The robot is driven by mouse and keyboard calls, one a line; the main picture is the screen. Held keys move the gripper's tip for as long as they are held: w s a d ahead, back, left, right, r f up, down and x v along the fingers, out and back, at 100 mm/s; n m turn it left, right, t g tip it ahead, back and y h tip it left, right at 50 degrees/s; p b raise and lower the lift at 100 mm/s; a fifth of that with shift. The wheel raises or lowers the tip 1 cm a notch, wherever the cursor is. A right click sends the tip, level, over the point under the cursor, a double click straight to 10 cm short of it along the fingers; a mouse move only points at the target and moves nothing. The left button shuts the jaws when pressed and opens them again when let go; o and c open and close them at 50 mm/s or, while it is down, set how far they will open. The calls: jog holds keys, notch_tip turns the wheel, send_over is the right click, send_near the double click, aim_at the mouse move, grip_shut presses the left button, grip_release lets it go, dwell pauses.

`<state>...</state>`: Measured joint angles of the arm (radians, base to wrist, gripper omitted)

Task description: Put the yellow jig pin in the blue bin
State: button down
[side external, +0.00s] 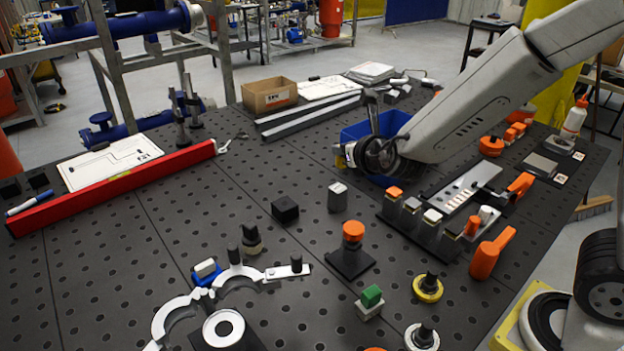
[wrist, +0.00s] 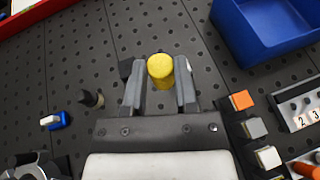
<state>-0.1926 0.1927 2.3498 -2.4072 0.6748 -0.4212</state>
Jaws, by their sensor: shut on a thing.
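The yellow jig pin (wrist: 160,69) is a short cylinder held upright between the two grey fingers of my gripper (wrist: 159,84) in the wrist view. My gripper is shut on it. In the side view my gripper (side external: 344,156) is at the near left side of the blue bin, and only a small yellow patch shows at its tip. The blue bin (side external: 394,121) stands on the table, partly hidden behind my arm. In the wrist view the blue bin (wrist: 262,53) is at the upper right, apart from the pin, and the part of its inside in view looks empty.
A rack with orange, grey and white-topped blocks (side external: 412,214) stands in front of the bin. A black cube (side external: 285,209) and a grey block (side external: 337,196) stand nearer. A cardboard box (side external: 269,95) and a red level (side external: 120,187) lie left. Perforated table between is mostly clear.

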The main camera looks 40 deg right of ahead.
jog(key=a+f+n+y, duration=0.2)
jog(key=a+f, duration=0.6)
jog(key=a, duration=0.3)
jog(key=shift+w+a+t+y, duration=0.25)
jog(key=shift+a+t+y, duration=0.05)
jog(key=shift+a, duration=0.1)
jog(key=shift+f, duration=0.1)
jog(key=shift+f, duration=2.1)
jog(key=shift+f, duration=0.1)
jog(key=shift+f, duration=1.7)
jog(key=shift+f, duration=0.1)
jog(key=shift+c, duration=1.9)
grip_release()
